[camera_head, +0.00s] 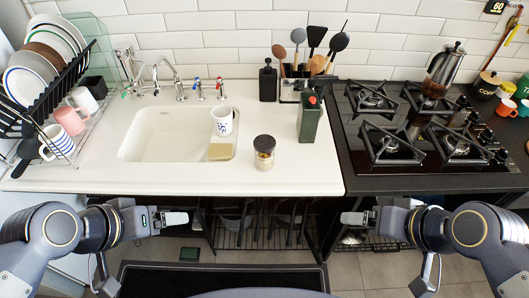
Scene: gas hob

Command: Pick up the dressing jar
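A small glass jar with a dark lid and pale beige contents (264,158) stands upright on the white counter, right of the sink and near the front edge. It looks like the dressing jar; no label can be read. My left gripper (181,218) is below and in front of the counter edge, to the left of the jar. My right gripper (348,218) is also in front of the counter, to the right of the jar. Both are apart from the jar and hold nothing visible. Their finger gaps are too small to judge.
A dark green container (309,118) stands behind and right of the jar. A patterned white mug (222,121) and a sponge (220,152) are at the sink's right edge. The gas hob (425,165) is at right, a dish rack (88,128) at left. Counter around the jar is clear.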

